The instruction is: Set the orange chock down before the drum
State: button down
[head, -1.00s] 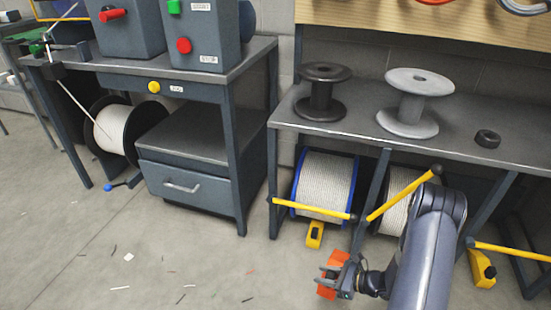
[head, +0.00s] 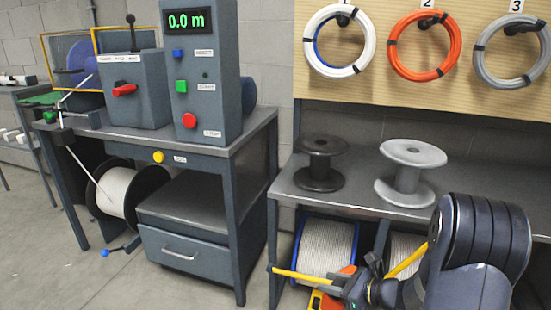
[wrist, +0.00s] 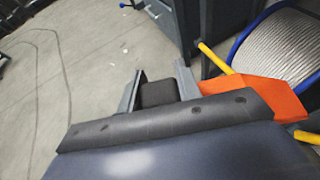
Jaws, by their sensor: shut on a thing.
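My gripper (wrist: 157,90) is shut on the orange chock (wrist: 258,96), with a dark block between the fingers and the orange part reaching right in the wrist view. In the head view my gripper (head: 358,291) is low at the bottom edge, with a bit of orange beside it. The blue-rimmed drum (head: 325,248) of pale rope sits under the right bench, and shows at the upper right of the wrist view (wrist: 282,45). The chock appears in front of it; whether they touch, I cannot tell. A second rope drum (head: 404,247) is partly hidden by my arm.
A yellow bar (head: 300,275) crosses before the blue-rimmed drum; it also shows in the wrist view (wrist: 214,57). A black spool (head: 320,165) and a grey spool (head: 410,172) stand on the bench (head: 350,197). Open floor (wrist: 75,75) lies left in the wrist view.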

notch_tip(320, 180, up, 39)
jog(key=w+m+t+h+p, duration=0.2)
jog(key=m+t+h+p, duration=0.2)
jog(key=p, duration=2.9)
jog(key=m+h, duration=0.2)
jog(key=m, duration=0.1)
jog(key=shift+d+r+t+h, duration=0.15)
jog(key=shift+t+h, duration=0.15)
jog(key=shift+h, duration=0.1)
